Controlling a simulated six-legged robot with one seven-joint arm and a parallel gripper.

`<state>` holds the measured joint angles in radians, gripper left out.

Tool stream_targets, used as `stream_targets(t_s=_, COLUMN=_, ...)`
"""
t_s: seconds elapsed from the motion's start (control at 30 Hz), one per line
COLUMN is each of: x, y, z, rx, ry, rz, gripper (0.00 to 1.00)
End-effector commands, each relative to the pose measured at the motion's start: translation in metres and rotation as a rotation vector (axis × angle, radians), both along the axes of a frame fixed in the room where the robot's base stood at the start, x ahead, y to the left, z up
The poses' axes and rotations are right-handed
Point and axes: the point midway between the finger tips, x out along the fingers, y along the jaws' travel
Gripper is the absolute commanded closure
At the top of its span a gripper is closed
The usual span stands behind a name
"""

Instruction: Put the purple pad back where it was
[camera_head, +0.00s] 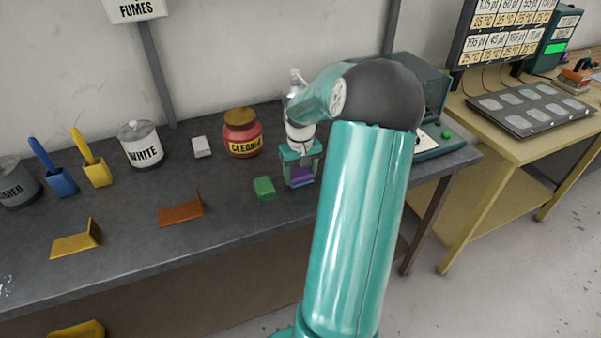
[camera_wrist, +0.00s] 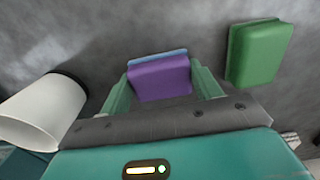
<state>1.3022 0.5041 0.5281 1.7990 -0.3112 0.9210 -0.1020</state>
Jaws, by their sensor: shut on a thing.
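The purple pad (camera_head: 299,174) is between the fingers of my gripper (camera_head: 299,178), over the right part of the grey bench. In the wrist view the purple pad (camera_wrist: 160,79) sits between the two teal fingertips of my gripper (camera_wrist: 165,90), with a light blue strip along its far edge. My gripper is shut on the pad. I cannot tell whether the pad touches the bench top. A green pad (camera_head: 264,188) lies just left of my gripper in the head view; it shows at the right in the wrist view (camera_wrist: 258,53).
On the grey bench (camera_head: 130,240) stand a red cleaner jar (camera_head: 242,134), a white tin (camera_head: 141,146), a white block (camera_head: 201,147), blue (camera_head: 57,178) and yellow (camera_head: 95,168) brushes, and orange (camera_head: 181,211) and yellow (camera_head: 77,241) angled pieces. A white cylindrical thing (camera_wrist: 40,110) is close by my gripper.

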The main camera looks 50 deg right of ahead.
Motion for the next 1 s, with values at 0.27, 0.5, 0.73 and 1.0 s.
stream_targets(t_s=0.27, x=0.0, y=0.0, z=-0.003, rx=0.0, ry=0.0, rz=-0.001, gripper=0.15)
stream_targets(t_s=0.5, x=0.0, y=0.0, z=-0.002, rx=0.0, ry=0.0, rz=0.0, gripper=0.15)
stream_targets(t_s=0.73, x=0.0, y=-0.001, z=0.023, rx=-0.004, ry=0.0, rz=-0.001, gripper=0.15)
stream_targets(t_s=1.0, x=0.001, y=0.0, z=0.083, rx=-0.005, ry=-0.002, rz=-0.001, gripper=0.15)
